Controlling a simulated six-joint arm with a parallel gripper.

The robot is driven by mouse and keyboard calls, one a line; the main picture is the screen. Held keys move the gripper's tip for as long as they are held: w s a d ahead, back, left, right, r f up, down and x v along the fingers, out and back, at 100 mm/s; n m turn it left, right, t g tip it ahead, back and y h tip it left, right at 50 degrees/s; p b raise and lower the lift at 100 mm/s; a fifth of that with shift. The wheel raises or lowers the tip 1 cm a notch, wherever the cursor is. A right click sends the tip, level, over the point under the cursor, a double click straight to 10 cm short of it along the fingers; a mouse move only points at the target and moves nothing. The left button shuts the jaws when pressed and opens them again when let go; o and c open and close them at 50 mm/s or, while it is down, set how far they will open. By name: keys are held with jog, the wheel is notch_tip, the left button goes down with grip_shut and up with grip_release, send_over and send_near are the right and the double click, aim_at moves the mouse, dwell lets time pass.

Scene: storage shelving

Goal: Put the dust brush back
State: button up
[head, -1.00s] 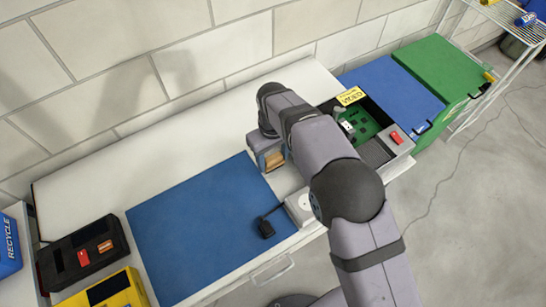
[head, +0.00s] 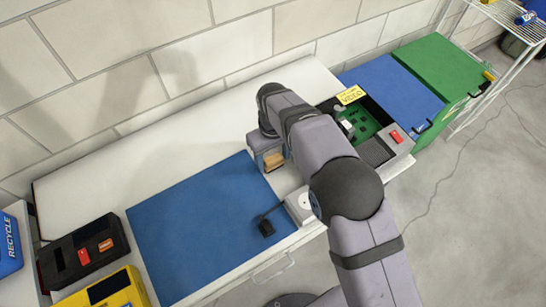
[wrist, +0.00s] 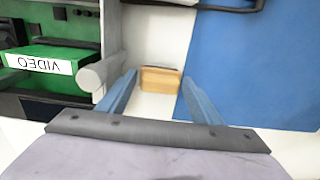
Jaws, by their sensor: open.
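A small tan wooden block, which looks like the dust brush (wrist: 161,79), is on the white bench between the blue mat and the grey-edged device. It also shows in the head view (head: 274,161), partly behind my arm; its bristles cannot be made out. My gripper (wrist: 159,84) is open, with one blue-grey finger on each side of the brush. I cannot tell whether the fingers touch it. In the head view my gripper (head: 265,146) is low over the bench, mostly hidden by its own housing.
The blue mat (head: 200,225) is otherwise clear. Black and yellow cases stand far left.

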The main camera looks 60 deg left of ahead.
aim_at(273, 157)
notch_tip(273, 157, up, 12)
jog(key=b, duration=0.1)
jog(key=shift+b, duration=0.4)
jog(key=shift+f, duration=0.1)
jog(key=w+d+r+m, duration=0.1)
jog(key=w+d+m, duration=0.7)
jog(key=w+d, duration=1.4)
jog(key=s+d+m, duration=0.1)
jog(key=d+m, duration=0.2)
jog(key=d, duration=1)
jog(key=s+d+f+m, duration=0.2)
jog(key=s+d, duration=0.3)
jog(key=d, duration=0.4)
jog(key=s+d+f+m, duration=0.2)
jog(key=s+d+m, duration=0.3)
jog(key=d, duration=0.5)
jog(key=shift+s+f, duration=0.25)
jog(key=shift+s, duration=0.25)
jog(key=shift+d+r, duration=0.1)
